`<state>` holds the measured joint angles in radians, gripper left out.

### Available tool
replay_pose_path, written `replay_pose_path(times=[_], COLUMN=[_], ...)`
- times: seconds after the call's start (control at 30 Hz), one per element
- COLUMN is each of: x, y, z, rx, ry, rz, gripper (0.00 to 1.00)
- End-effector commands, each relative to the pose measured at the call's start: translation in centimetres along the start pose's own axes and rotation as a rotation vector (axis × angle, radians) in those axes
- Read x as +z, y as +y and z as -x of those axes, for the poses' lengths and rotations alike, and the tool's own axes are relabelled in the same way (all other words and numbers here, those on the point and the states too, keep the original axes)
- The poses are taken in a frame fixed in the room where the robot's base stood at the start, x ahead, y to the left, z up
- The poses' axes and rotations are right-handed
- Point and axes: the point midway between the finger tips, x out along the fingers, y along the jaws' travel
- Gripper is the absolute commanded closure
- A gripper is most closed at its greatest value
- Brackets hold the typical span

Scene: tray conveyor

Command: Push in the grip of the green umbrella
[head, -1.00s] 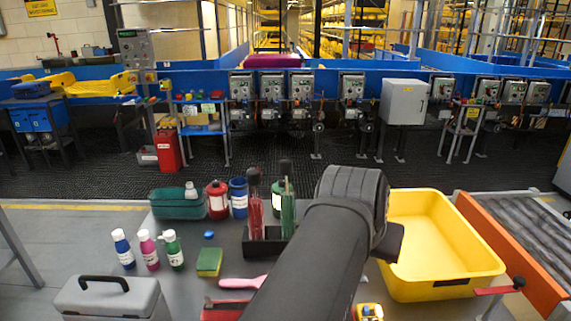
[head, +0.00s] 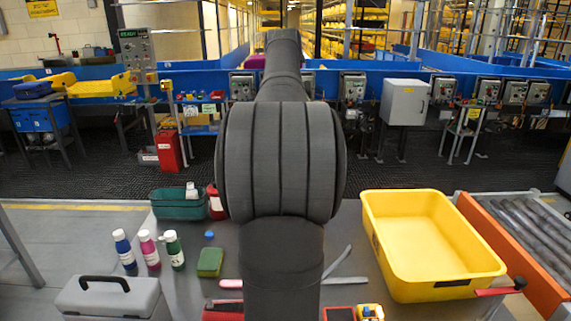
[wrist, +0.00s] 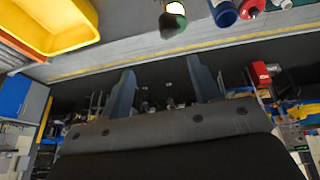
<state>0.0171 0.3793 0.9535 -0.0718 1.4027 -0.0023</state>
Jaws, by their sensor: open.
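The green umbrella is not visible now; my arm covers the middle of the table in the head view, where the umbrella stood in a black holder a second ago. The holder and the red umbrella are hidden too. My gripper (wrist: 163,85) shows only in the wrist view. Its two fingers are wide apart with nothing between them, raised and pointing over the far edge of the table. A dark green bottle with a pale label (wrist: 172,20) shows at the top of the wrist view, apart from the fingers.
A yellow tray (head: 372,222) stands right of my arm, beside an orange-edged roller conveyor (head: 520,258). A blue cup (wrist: 222,13) is near the green bottle.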

Motion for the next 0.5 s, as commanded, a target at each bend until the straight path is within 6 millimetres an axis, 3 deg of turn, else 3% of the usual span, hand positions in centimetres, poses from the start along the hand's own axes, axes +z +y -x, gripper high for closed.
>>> replay_pose_path(times=[0.1,0.27,0.5], x=[-0.8,-0.8,-0.7], y=[-1.5,-1.8,-1.7], z=[-0.7,-1.9,-6.5], rx=[-0.014,-0.017,-0.016], ry=[-0.011,-0.014,-0.016], rz=[0.027,0.032,0.030], gripper=[0.43,0.43,0.43])
